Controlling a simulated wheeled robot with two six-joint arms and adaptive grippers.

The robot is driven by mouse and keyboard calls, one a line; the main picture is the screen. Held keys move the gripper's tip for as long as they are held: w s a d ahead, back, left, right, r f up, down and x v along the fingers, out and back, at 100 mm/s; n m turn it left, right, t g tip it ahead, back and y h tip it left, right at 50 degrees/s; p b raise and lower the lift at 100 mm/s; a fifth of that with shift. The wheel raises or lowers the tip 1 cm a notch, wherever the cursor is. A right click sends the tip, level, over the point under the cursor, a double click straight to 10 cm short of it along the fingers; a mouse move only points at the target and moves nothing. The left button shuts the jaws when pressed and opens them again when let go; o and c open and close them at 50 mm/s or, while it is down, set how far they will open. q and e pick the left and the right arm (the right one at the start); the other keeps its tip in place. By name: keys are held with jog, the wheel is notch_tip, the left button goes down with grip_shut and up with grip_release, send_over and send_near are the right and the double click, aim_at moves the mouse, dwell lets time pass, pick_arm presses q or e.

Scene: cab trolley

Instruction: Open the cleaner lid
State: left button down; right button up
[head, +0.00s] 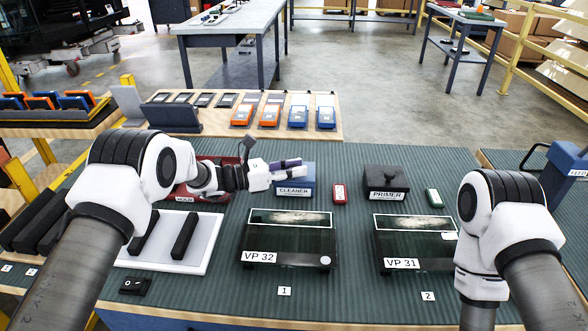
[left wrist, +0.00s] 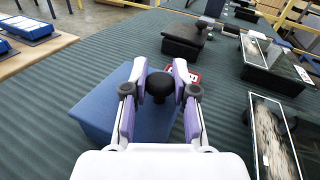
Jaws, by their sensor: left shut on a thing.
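The cleaner box (head: 296,188) is blue, with a "CLEANER" label on its front, and stands on the green ribbed mat. My left gripper (head: 287,163) reaches in from the left at the top of this box. In the left wrist view the blue box (left wrist: 95,105) lies under the gripper (left wrist: 160,85), whose purple-padded fingers are shut on a round black knob (left wrist: 160,88) on the lid. The lid appears to rest on the box, but the fingers hide part of the seam. My right arm shows at the right of the head view; its gripper is out of the picture.
The dark primer box (head: 386,182) stands to the right, with a small red item (head: 340,193) between the boxes and a green one (head: 434,197) beyond. Panels VP 32 (head: 288,258) and VP 31 (head: 412,262) lie in front. A white tray (head: 204,255) is at left.

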pick_arm(q)
jog(key=r+n+p, duration=0.1)
jog(key=w+r+n+y, duration=0.1)
jog(key=n, duration=0.1)
jog(key=shift+w+r+g+p, duration=0.2)
jog(key=shift+w+g+p, duration=0.05)
jog(key=shift+g+p, duration=0.15)
jog(key=shift+w+r+n+g+y+p, duration=0.45)
jog(key=shift+w+n, duration=0.2)
jog(key=shift+n, duration=0.35)
jog(key=c, duration=0.9)
grip_release()
jog(key=shift+f, duration=0.1)
jog(key=v, duration=1.2)
jog(key=shift+f, duration=0.1)
